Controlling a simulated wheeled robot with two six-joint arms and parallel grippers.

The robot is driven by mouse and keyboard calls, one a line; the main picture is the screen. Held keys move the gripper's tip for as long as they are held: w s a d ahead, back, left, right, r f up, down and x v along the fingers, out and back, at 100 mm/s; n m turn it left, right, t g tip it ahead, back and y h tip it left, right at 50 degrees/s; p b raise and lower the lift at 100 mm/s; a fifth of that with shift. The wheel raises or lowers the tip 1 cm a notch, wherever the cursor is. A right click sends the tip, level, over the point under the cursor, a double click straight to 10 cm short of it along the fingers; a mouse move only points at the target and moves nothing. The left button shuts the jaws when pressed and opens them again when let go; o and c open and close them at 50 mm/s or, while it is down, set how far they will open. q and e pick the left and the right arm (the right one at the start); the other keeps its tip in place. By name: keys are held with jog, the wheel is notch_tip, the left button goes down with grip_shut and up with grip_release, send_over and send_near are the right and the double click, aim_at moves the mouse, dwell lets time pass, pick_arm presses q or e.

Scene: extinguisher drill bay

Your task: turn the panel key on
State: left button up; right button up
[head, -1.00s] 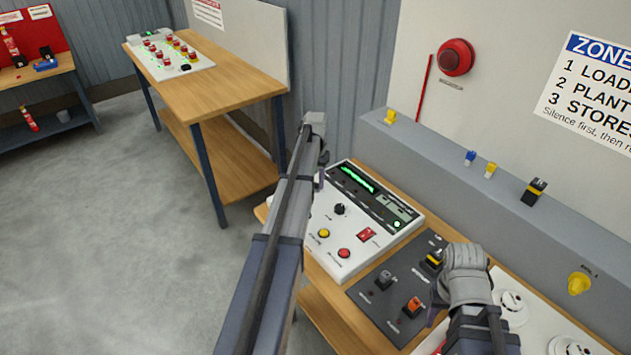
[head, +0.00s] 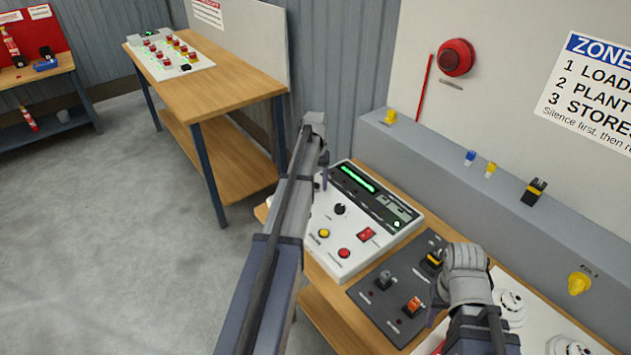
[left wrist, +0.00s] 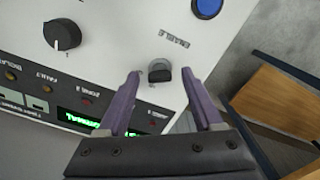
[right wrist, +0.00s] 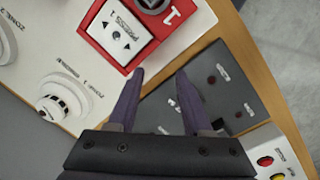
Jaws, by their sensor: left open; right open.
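The white control panel (head: 348,230) stands on the wooden bench, its green display lit. In the left wrist view the panel key (left wrist: 160,73) appears as a small grey and dark round switch below a printed label. My left gripper (left wrist: 158,76) is open, with one fingertip on either side of the key; I cannot tell whether they touch it. In the head view my left arm and gripper (head: 322,180) hide the key. My right gripper (right wrist: 160,75) is open and empty above the bench, near the dark grey switch board (head: 405,265).
A black knob (left wrist: 61,36) and a blue button (left wrist: 207,6) sit near the key. A red call point (right wrist: 120,33) and white detectors (right wrist: 57,104) lie near my right gripper. A grey ledge (head: 500,205) runs behind the bench. The floor at left is clear.

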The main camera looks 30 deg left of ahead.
pick_arm(q)
jog(key=shift+r, duration=0.15)
pick_arm(e)
jog(key=shift+r, duration=0.1)
pick_arm(q)
notch_tip(320, 180, up, 8)
jog(key=p, duration=0.8)
jog(key=shift+f, duration=0.2)
pick_arm(e)
notch_tip(320, 180, up, 8)
jog(key=shift+f, duration=0.2)
